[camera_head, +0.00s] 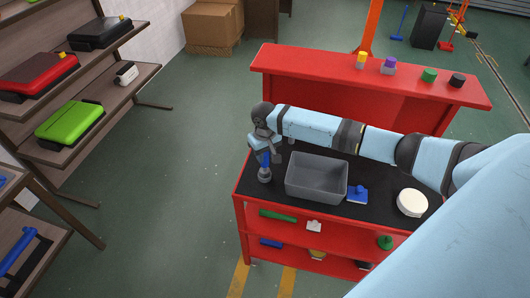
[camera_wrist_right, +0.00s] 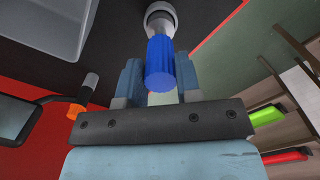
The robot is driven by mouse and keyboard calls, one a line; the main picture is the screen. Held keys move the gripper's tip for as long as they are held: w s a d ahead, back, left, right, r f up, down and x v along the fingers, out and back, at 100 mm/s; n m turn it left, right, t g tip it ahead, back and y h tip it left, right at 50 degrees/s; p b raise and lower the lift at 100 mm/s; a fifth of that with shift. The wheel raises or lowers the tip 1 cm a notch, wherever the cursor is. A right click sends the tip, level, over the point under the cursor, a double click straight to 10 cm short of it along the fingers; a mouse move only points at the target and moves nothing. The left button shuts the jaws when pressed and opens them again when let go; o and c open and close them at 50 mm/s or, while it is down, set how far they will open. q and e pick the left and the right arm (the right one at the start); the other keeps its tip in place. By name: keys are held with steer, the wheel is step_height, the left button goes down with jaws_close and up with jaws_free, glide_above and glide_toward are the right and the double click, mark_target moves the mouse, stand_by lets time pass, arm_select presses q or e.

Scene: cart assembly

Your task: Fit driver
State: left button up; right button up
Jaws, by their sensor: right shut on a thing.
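The driver has a blue ribbed handle (camera_head: 266,159), and it stands roughly upright at the left end of the cart's black top. Its lower end meets a round grey holder (camera_head: 265,176). In the right wrist view the blue handle (camera_wrist_right: 160,65) lies between the two fingers, with the pale round holder (camera_wrist_right: 160,17) beyond it. My right gripper (camera_head: 264,152) is shut on the handle from above. I cannot tell how deep the driver sits in the holder. My left gripper is not in view.
A grey bin (camera_head: 316,190) stands just right of the driver on the red cart (camera_head: 240,196). A blue part (camera_head: 357,194) and a white disc (camera_head: 412,203) lie farther right. A red bench (camera_head: 300,64) stands behind. Shelves with cases are at the left.

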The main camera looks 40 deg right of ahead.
steer(key=shift+f, duration=0.55)
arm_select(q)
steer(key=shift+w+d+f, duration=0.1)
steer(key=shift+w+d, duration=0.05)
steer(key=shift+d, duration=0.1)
arm_select(e)
steer(key=shift+f, duration=0.1)
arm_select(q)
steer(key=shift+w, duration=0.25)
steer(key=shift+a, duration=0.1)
arm_select(e)
steer(key=o, duration=1)
arm_select(q)
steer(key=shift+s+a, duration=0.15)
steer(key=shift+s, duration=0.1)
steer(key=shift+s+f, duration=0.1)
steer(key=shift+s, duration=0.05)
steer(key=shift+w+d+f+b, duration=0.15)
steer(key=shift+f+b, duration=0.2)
steer(key=shift+b, duration=0.25)
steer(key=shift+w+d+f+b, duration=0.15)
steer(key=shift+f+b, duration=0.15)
steer(key=shift+b, duration=0.25)
arm_select(e)
step_height(320, 180, up, 14)
steer(key=shift+w+f, duration=0.1)
